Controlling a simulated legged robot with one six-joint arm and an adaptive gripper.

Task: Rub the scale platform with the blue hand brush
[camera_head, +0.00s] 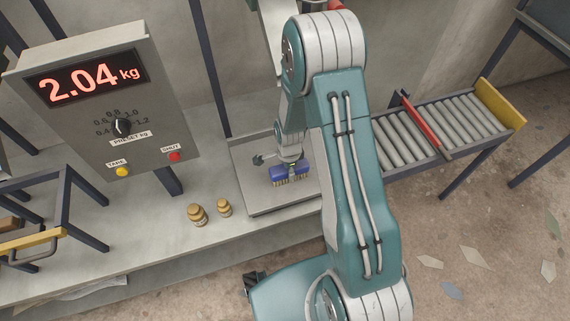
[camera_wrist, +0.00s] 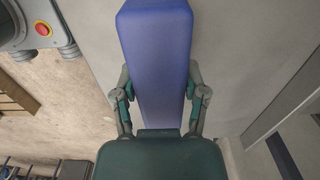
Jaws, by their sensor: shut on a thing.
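The blue hand brush (camera_head: 282,175) is over the scale platform (camera_head: 262,205) in the head view, bristles down. The bristle tips look at or very near the platform surface; I cannot tell for certain whether they touch. My gripper (camera_head: 292,168) is shut on the brush, partly hidden behind my arm. In the wrist view the brush's blue back (camera_wrist: 158,60) lies between the two fingers of my gripper (camera_wrist: 160,95), with the grey platform (camera_wrist: 235,60) beneath. The scale's display (camera_head: 92,80) reads 2.04 kg.
Two brass weights (camera_head: 197,214) stand on the bench left of the platform. The control box (camera_head: 145,140) has a dial, a yellow TARE button (camera_head: 122,171) and a red SHUT button (camera_head: 174,156). A roller conveyor (camera_head: 430,135) with a red bar (camera_head: 420,122) lies to the right.

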